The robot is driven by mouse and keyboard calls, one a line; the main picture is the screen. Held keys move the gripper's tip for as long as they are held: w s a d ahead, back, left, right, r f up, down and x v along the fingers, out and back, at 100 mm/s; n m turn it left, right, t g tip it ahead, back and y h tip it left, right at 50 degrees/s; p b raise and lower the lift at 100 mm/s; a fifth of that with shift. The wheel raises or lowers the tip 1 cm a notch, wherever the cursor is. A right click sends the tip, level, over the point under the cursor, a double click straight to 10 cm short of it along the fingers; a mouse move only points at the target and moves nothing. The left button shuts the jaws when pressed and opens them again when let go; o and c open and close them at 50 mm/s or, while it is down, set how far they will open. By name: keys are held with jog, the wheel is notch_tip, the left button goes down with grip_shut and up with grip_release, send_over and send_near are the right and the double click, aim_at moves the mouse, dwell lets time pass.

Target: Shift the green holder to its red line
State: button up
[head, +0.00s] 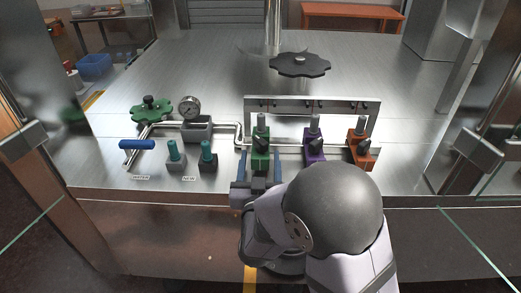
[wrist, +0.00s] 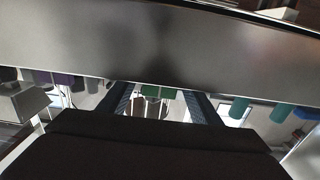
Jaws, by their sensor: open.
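The green holder (head: 260,158) stands at the left end of a metal frame in the head view, a grey cylinder upright in it and a black knob on its front. My gripper (head: 261,168) is open, its two blue fingers to either side of the holder's lower part. In the wrist view a green part (wrist: 158,92) shows between the fingers of my gripper (wrist: 160,104). Whether the fingers touch it I cannot tell. A purple holder (head: 314,155) and an orange holder (head: 359,153) stand to its right.
A metal frame (head: 312,102) rises behind the holders. To the left are two teal-topped blocks (head: 175,160), a blue handle (head: 137,144), a gauge (head: 190,106) and a green handwheel (head: 152,109). A black handwheel (head: 300,66) is farther back. The steel bench's front edge is close.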

aim_at(267, 153)
jog(key=shift+w+p, duration=0.35)
jog(key=shift+w, duration=1.4)
jog(key=shift+c, duration=0.4)
grip_shut()
jog(key=shift+d+f+b, duration=0.15)
jog(key=shift+d+b, duration=0.25)
jog(key=shift+d, duration=0.6)
jog(key=shift+o, duration=0.4)
grip_release()
jog(key=shift+a, duration=0.1)
jog(key=shift+s, duration=0.1)
